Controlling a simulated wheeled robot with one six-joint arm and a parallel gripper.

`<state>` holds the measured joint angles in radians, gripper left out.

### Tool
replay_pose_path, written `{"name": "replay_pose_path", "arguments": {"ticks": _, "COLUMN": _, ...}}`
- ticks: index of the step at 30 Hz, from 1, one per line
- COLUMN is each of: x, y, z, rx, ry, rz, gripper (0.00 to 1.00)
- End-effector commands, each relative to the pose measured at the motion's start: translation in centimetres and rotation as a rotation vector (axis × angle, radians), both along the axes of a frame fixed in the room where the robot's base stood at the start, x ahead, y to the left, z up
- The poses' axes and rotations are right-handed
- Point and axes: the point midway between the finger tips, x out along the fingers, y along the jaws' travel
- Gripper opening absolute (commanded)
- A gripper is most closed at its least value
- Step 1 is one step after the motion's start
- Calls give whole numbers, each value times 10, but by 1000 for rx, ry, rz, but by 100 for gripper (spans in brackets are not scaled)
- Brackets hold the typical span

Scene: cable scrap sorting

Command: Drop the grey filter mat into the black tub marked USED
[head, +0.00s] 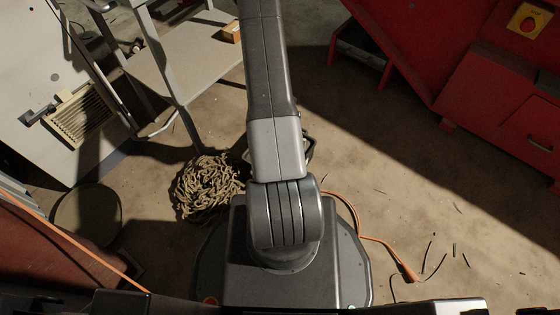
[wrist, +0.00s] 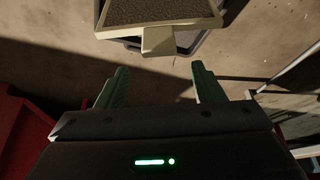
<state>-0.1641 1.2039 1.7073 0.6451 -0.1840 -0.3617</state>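In the wrist view a grey mesh-like pad (wrist: 155,9) in a beige frame with a short tab (wrist: 158,42) shows at the top edge, partly cut off. I take the pad to be the filter mat. A dark-rimmed container (wrist: 203,42) shows partly behind the frame, perhaps the black tub; no USED marking is visible. Whether the frame rests on it or is above it I cannot tell. My gripper (wrist: 159,70) is open, its two green fingers apart with bare floor between them. The tab lies beyond the fingertips. In the head view my arm hides the gripper.
In the head view a beige slotted grille (head: 80,119) sits on a pale cabinet at left. A tangled cable heap (head: 207,187) lies beside my base. An orange cord (head: 385,247) and dark scraps lie at right. Red machinery (head: 480,80) stands upper right. The floor at centre right is mostly clear.

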Motion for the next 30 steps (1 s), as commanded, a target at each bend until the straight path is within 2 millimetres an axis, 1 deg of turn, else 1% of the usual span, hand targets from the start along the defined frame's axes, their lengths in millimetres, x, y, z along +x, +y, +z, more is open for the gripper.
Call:
{"name": "replay_pose_path", "arguments": {"ticks": 7, "x": 0, "y": 0, "z": 0, "rx": 0, "ry": 0, "rz": 0, "gripper": 61}}
{"name": "replay_pose_path", "arguments": {"ticks": 11, "x": -3, "y": 0, "z": 9, "rx": 0, "ry": 0, "rz": 1, "gripper": 61}}
{"name": "replay_pose_path", "arguments": {"ticks": 14, "x": -8, "y": 1, "z": 25, "rx": 0, "ry": -1, "rz": 1, "gripper": 61}}
{"name": "replay_pose_path", "arguments": {"ticks": 21, "x": -29, "y": 4, "z": 78, "rx": 1, "ry": -1, "rz": 0, "gripper": 61}}
{"name": "replay_pose_path", "arguments": {"ticks": 24, "x": -37, "y": 5, "z": 97, "rx": 0, "ry": -1, "rz": 1, "gripper": 61}}
{"name": "replay_pose_path", "arguments": {"ticks": 27, "x": -44, "y": 6, "z": 112, "rx": 0, "ry": -1, "rz": 1, "gripper": 61}}
{"name": "replay_pose_path", "arguments": {"ticks": 30, "x": -49, "y": 7, "z": 122, "rx": 0, "ry": 0, "rz": 0, "gripper": 61}}
